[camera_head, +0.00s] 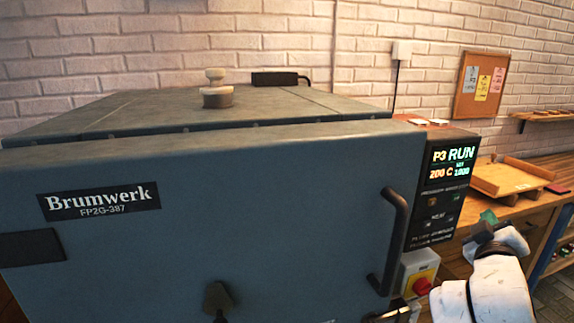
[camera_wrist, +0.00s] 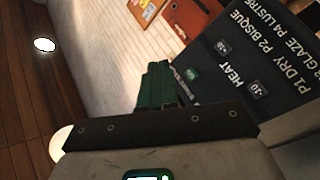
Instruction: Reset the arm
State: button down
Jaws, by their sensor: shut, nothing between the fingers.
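My gripper (camera_head: 488,216) is at the right in the head view, raised in front of the kiln's control panel (camera_head: 440,190). In the wrist view its green fingers (camera_wrist: 155,88) are together with nothing between them. The panel display reads P3 RUN and 200 C. The panel (camera_wrist: 250,65) also fills the upper right of the wrist view, with HEAT and programme labels. The gripper looks close to the panel; I cannot tell whether it touches.
The large grey Brumwerk kiln (camera_head: 220,230) fills the left and middle, its door closed, with a handle (camera_head: 396,240) on the right. A red and yellow switch (camera_head: 422,284) sits below the panel. A wooden bench (camera_head: 500,205) with a tray (camera_head: 505,178) stands behind at right.

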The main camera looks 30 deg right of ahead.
jog(key=a+f+g+y, duration=0.1)
jog(key=a+f+y, duration=0.3)
jog(key=a+f, duration=0.55)
jog(key=a+f+g+y, duration=0.1)
jog(key=a+f+y, duration=0.45)
jog(key=f, duration=0.65)
jog(key=s+a+f+g+y, duration=0.3)
jog(key=s+a+f, duration=0.3)
jog(key=s+a, duration=0.2)
jog(key=s+a+f+n+g+y, duration=0.1)
jog(key=s+a+f+g+y, duration=0.2)
jog(key=s+a+f, duration=0.4)
jog(key=a, duration=0.4)
jog(key=shift+s+f+n+g, duration=0.2)
jog(key=shift+s+n+g, duration=0.1)
jog(key=shift+s, duration=0.05)
jog(key=shift+y, duration=0.25)
